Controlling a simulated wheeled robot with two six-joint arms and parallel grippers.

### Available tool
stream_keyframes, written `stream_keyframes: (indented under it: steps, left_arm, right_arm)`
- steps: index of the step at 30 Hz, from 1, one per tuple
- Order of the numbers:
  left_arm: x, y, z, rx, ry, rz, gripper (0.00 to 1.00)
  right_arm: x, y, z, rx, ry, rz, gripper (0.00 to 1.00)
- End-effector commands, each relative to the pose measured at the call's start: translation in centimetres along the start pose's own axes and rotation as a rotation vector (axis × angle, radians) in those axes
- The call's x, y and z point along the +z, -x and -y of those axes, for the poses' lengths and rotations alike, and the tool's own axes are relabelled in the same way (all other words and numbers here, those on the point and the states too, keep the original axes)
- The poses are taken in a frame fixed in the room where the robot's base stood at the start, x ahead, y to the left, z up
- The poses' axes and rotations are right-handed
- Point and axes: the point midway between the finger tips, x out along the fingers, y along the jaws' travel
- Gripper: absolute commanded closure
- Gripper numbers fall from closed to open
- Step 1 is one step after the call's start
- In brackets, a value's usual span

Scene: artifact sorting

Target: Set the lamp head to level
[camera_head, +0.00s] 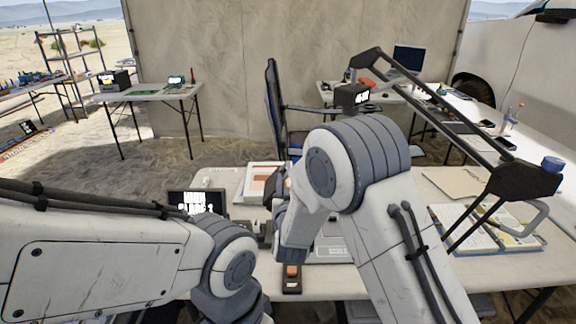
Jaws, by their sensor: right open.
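On the near table are a dark display (196,203) with white text, a black box with an orange top (291,284), a white-framed tray (264,180) and an open book (480,232). My right arm covers the table's middle.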

Motion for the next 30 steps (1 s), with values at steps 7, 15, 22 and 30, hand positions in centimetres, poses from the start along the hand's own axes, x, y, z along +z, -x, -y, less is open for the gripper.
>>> stream_keyframes:
  steps: [7,15,22,30]
  left_arm:
    - [-0.1,1.4,-0.1,0.000,0.000,0.000,0.50]
    - [-0.1,2.1,-0.1,0.000,0.000,0.000,0.50]
    - [-0.1,2.1,-0.1,0.000,0.000,0.000,0.50]
    - [-0.1,2.1,-0.1,0.000,0.000,0.000,0.50]
  right_arm:
    - [-0.2,-4.8,0.0,0.000,-0.001,0.001,0.55]
    - [-0.1,-8.2,0.0,-0.001,0.000,0.002,0.55]
    - [0.0,-8.8,0.1,-0.002,0.000,0.003,0.55]
    - [0.0,-8.8,0.1,-0.002,0.000,0.003,0.97]
